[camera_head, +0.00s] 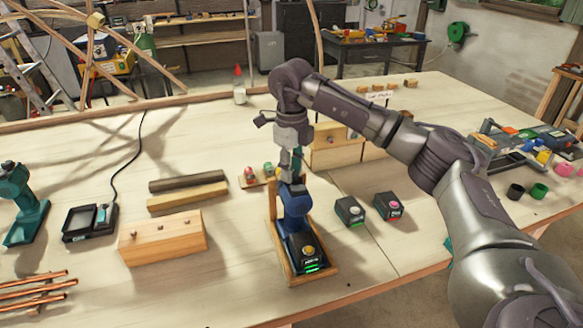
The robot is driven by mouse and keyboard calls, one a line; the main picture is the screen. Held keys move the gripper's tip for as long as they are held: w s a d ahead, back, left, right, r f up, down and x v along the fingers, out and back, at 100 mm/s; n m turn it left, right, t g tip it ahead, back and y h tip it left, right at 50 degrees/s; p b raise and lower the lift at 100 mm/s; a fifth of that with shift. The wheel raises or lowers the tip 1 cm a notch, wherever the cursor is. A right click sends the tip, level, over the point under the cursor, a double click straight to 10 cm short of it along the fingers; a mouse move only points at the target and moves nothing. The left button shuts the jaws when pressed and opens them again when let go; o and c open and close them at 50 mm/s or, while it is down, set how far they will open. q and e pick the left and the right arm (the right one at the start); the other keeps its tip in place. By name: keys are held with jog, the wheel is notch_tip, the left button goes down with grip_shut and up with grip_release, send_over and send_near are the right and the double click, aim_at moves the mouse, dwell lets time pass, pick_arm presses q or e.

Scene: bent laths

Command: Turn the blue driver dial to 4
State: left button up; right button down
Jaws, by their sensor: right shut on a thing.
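The blue driver (297,200) stands in a small wooden tray (316,278) near the front middle of the bench. Its dark battery base with green lights and a yellow round part (308,250) faces the front. My right gripper (291,172) points down from above at the driver's upper end and is shut on it. The fingertips and the dial are too small and too covered to make out, and I cannot read any number. My left gripper is not in view.
Two dark battery packs (350,211) (387,206) stand right of the tray. A wooden block (162,238), two laths (187,196), a charger (90,222) and a teal drill (20,203) lie left. Copper rods (37,291) lie front left. Free bench shows at front right.

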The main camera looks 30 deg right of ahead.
jog(key=c, duration=0.8)
grip_release()
jog(key=shift+c, duration=0.2)
notch_tip(320, 180, up, 12)
